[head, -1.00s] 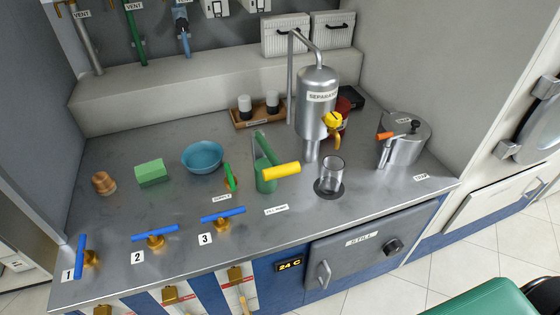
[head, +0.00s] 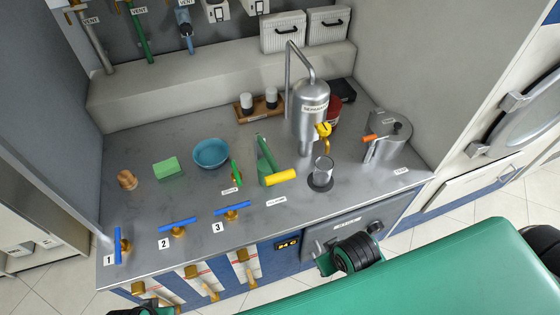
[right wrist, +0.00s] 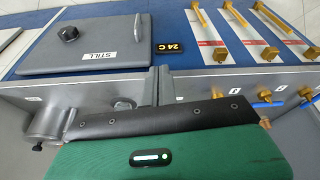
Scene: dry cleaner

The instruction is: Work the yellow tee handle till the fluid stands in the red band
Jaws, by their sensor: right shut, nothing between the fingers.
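The yellow tee handle (head: 281,177) sits on top of the green hand pump (head: 266,161) at the counter's middle, with nothing gripping it. To its right a clear glass cylinder (head: 323,168) stands on a dark round base. I cannot make out a fluid level or a red band in it. My right arm comes in from the lower right, in front of the counter and short of the handle. Dark and green parts of my right gripper (right wrist: 170,125) fill the lower right wrist view. It is shut and empty, and its fingertips are not clearly shown.
The steel separator (head: 309,116) stands behind the glass, and a steel pot (head: 388,138) to its right. Left of the pump are a blue bowl (head: 211,153) and a green block (head: 167,168). Blue tee valves (head: 178,226) line the front edge. The still door (right wrist: 88,45) is below.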

